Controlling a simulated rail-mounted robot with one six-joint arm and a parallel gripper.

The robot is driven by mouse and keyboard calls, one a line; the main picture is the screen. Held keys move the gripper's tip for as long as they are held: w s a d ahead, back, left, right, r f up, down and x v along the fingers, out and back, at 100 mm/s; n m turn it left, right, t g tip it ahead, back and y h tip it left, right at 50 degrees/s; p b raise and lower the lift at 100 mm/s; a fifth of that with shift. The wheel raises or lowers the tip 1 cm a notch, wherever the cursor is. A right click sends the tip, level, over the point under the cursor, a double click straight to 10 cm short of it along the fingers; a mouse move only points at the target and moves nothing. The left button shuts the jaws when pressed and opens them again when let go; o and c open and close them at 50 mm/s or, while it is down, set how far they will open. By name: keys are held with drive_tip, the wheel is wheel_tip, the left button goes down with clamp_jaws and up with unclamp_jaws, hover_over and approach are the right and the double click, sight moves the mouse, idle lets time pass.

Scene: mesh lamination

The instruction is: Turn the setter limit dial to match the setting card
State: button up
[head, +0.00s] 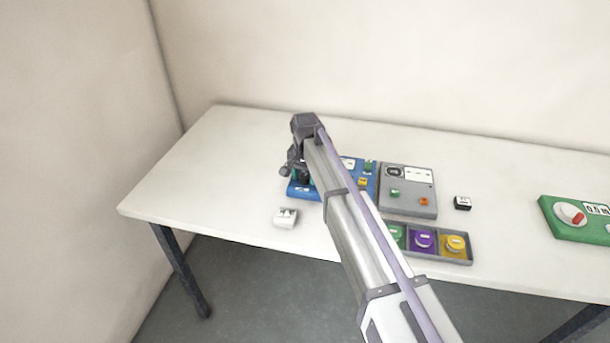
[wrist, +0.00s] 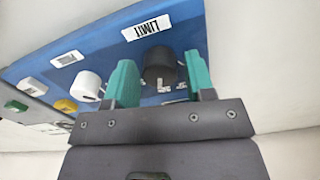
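The blue setter panel (head: 301,192) lies on the table, partly hidden behind my arm in the head view. In the wrist view its black limit dial (wrist: 159,67) sits below the white LIMIT label (wrist: 147,27). My gripper (wrist: 160,82) has its two teal fingers on either side of this dial, with a small gap showing at each side. It is open. In the head view the gripper (head: 303,180) is over the left part of the panel. The dial's pointer and scale marks are too small to read. I cannot identify the setting card for sure.
A white knob (wrist: 86,86) stands left of the fingers on the blue panel (wrist: 90,40).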

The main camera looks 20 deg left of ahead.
sight(305, 175)
drive_tip(key=shift+o, duration=0.6)
drive_tip(key=shift+r, duration=0.1)
wheel_tip(305, 175, up, 11)
drive_tip(key=p, duration=1.1)
drive_tip(key=shift+f, duration=0.2)
